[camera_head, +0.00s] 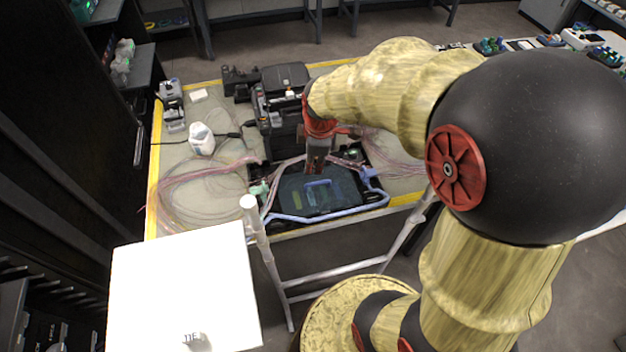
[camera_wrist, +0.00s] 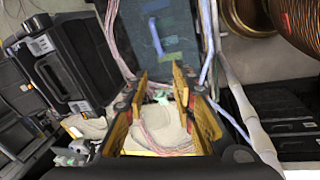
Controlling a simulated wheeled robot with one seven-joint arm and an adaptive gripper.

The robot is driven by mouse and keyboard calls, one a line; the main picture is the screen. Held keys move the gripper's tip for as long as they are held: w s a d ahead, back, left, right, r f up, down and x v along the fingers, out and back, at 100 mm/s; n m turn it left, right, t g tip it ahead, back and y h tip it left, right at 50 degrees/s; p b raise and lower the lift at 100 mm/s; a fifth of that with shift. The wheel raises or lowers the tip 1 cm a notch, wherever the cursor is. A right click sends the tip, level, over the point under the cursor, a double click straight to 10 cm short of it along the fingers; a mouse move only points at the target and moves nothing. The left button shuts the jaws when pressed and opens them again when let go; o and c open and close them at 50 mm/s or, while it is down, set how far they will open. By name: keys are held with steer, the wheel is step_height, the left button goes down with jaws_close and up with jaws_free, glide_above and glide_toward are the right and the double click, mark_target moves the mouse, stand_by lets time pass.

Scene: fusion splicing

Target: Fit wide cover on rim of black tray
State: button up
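A dark teal flat panel with a raised blue handle, seemingly the wide cover (camera_head: 300,196), lies over the black tray (camera_head: 352,203) near the table's front edge. The tray has light blue tubing along its front. I cannot tell whether the panel is seated on the rim. In the wrist view the panel (camera_wrist: 172,22) and its handle show at the top, beyond my fingertips. My gripper (camera_head: 317,168) hangs above the panel's back part. In the wrist view my gripper (camera_wrist: 160,82) has its yellow fingers apart, with nothing held between them.
A black splicer case (camera_head: 280,85) stands behind the tray. Loose clear and pink cables (camera_head: 195,190) spread to the left and right. A white bottle (camera_head: 201,139) stands left. A white board (camera_head: 185,285) and a pale pole (camera_head: 250,204) are in front.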

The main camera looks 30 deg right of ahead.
steer(key=s+a+r+m+t, duration=0.1)
steer(key=s+a+r+m, duration=0.4)
steer(key=s+r+m, duration=0.1)
steer(key=s+a+r+m+t, duration=0.1)
steer(key=s+a+r+m, duration=0.4)
steer(key=s+r, duration=0.4)
steer(key=shift+s+a+r+m+t+y, duration=0.2)
steer(key=shift+s+a+m+t+y, duration=0.1)
steer(key=shift+s+m+t, duration=0.25)
